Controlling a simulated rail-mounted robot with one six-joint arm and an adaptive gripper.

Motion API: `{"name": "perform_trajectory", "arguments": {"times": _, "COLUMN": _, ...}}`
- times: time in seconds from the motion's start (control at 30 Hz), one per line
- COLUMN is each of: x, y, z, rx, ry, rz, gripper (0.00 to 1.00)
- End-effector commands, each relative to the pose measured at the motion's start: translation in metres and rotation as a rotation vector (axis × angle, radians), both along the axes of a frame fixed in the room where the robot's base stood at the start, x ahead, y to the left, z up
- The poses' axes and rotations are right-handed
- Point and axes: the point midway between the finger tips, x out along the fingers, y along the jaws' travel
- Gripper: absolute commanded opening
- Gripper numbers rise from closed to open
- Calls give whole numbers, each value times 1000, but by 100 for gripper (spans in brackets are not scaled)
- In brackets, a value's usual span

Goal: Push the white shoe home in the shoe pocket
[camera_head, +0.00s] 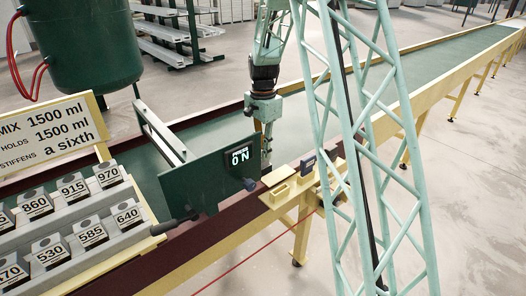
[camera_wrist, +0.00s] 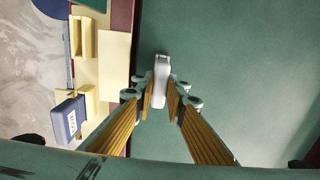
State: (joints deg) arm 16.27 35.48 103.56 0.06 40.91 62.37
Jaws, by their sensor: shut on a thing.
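In the wrist view the white shoe (camera_wrist: 161,72) is a small, pale, narrow block with a rounded far end. My gripper (camera_wrist: 161,98) is shut on it, one yellow-padded finger on each side, and the shoe sticks out beyond the fingertips over the green belt (camera_wrist: 235,70). In the head view my gripper (camera_head: 266,152) points down beside the green ON panel (camera_head: 208,175), and I cannot make out the shoe there. A pale yellow fixture (camera_head: 282,190) sits on the near rail; it also shows in the wrist view (camera_wrist: 84,45). I cannot tell whether it holds the shoe pocket.
A blue-grey labelled block (camera_wrist: 68,119) stands by the fixture, left of my fingers. The dark red rail (camera_wrist: 121,20) runs between fixture and belt. In the head view, numbered blocks (camera_head: 90,228) sit on a stepped rack at left. The belt (camera_head: 420,72) beyond is clear.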

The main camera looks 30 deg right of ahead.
Motion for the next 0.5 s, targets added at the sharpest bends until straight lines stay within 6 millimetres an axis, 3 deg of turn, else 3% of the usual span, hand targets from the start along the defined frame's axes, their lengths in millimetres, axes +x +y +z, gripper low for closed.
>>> {"name": "perform_trajectory", "arguments": {"times": 0.27, "x": 0, "y": 0, "z": -5, "rx": 0, "ry": 0, "rz": 0, "gripper": 0}}
{"name": "perform_trajectory", "arguments": {"times": 0.3, "x": 0, "y": 0, "z": -4, "rx": 0, "ry": 0, "rz": 0, "gripper": 16}}
{"name": "perform_trajectory", "arguments": {"times": 0.43, "x": 0, "y": 0, "z": -4, "rx": 0, "ry": 0, "rz": 0, "gripper": 27}}
{"name": "perform_trajectory", "arguments": {"times": 0.5, "x": 0, "y": 0, "z": -4, "rx": 0, "ry": 0, "rz": 0, "gripper": 28}}
